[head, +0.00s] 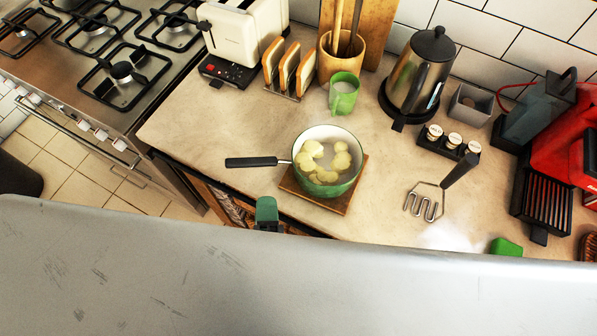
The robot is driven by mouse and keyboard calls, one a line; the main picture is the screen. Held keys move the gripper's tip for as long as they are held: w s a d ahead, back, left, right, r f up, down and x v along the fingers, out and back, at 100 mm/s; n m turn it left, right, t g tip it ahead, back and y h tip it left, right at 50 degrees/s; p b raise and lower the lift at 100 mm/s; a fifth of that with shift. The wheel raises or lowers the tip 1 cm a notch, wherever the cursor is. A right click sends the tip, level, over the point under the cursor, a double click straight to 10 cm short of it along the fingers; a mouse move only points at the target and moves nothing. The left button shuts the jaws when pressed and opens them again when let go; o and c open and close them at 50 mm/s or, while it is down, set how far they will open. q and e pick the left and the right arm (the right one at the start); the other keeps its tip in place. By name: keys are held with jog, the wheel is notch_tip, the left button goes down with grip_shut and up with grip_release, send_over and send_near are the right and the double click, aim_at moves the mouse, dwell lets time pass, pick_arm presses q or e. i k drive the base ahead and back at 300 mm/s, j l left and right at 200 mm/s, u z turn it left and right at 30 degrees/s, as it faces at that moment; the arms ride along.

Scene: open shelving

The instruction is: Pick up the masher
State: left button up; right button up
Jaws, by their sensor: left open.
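The masher (442,187) lies on the counter at the right, with a bent-wire head toward the front and a dark handle pointing to the back right. Nothing touches it. My left gripper (267,214) shows only as a small green and dark tip at the counter's front edge, below the pot. It is open, well to the left of the masher, and most of it is hidden behind the grey surface in front. My right gripper is not seen.
A green pot (328,190) of potato pieces stands on a wooden board (342,203), its handle pointing left. Spice jars (453,141) and a kettle (415,80) stand behind the masher. A bright green item (505,247) lies at the front right.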

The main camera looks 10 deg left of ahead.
aim_at(470, 159)
jog(key=z, duration=1.1)
jog(key=k, duration=0.05)
